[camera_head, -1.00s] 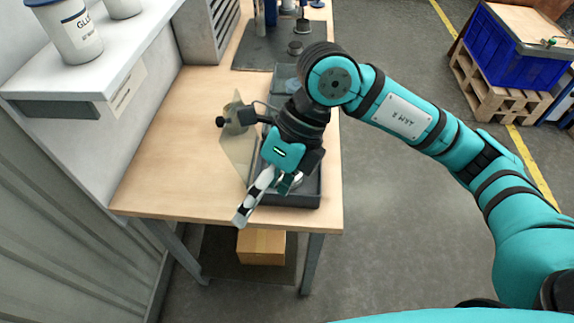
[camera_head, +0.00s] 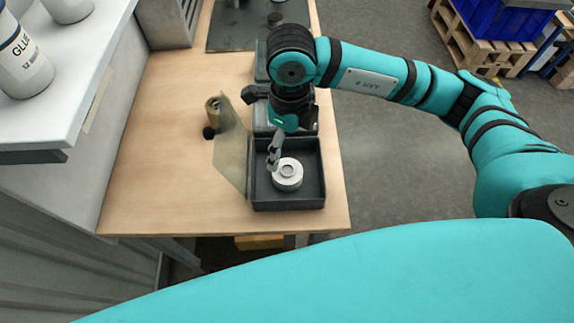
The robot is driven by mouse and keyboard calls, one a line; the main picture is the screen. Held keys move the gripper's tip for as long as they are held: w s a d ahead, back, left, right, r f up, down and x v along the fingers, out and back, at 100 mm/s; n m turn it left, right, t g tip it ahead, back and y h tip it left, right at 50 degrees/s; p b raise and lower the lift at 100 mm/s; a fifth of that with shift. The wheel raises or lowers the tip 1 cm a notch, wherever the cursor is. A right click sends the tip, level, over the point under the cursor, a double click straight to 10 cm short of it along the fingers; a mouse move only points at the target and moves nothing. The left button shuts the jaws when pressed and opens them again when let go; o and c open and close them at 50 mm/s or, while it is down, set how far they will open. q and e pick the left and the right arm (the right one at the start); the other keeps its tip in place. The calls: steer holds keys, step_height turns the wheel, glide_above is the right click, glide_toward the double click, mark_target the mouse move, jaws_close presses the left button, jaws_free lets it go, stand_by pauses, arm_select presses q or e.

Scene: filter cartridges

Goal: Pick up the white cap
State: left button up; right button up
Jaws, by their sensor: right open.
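The white cap (camera_head: 289,177), a round pale disc with a raised ring on top, sits in the front compartment of a dark grey tray (camera_head: 318,199) on the wooden table. My right gripper (camera_head: 274,157) points down just behind and to the left of the cap, its pale finger close to the cap's upper left edge. I cannot tell whether it touches the cap. The gripper is open and holds nothing that I can see. Its other finger is hard to make out. My left gripper is not in view.
A thin translucent panel (camera_head: 232,148) stands along the tray's left side, with a tan cylinder (camera_head: 213,108) on its left. A shelf with glue tubs (camera_head: 22,62) overhangs at the left. The table's left part (camera_head: 160,160) is clear.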

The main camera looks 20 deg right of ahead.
mark_target(287, 169)
step_height(287, 169, down, 3)
steer(key=shift+w, duration=0.1)
steer(key=shift+f+p, duration=0.35)
steer(key=shift+f, duration=0.15)
steer(key=shift+s+a+f, duration=0.1)
steer(key=shift+s+f, duration=0.15)
steer(key=f+p, duration=0.1)
steer(key=f, duration=0.1)
steer(key=f+p, duration=0.1)
steer(key=shift+s+a+f, duration=0.1)
steer(key=shift+a+f, duration=0.1)
steer(key=shift+f, duration=0.65)
steer(key=c, duration=1.1)
steer(key=shift+r, duration=0.15)
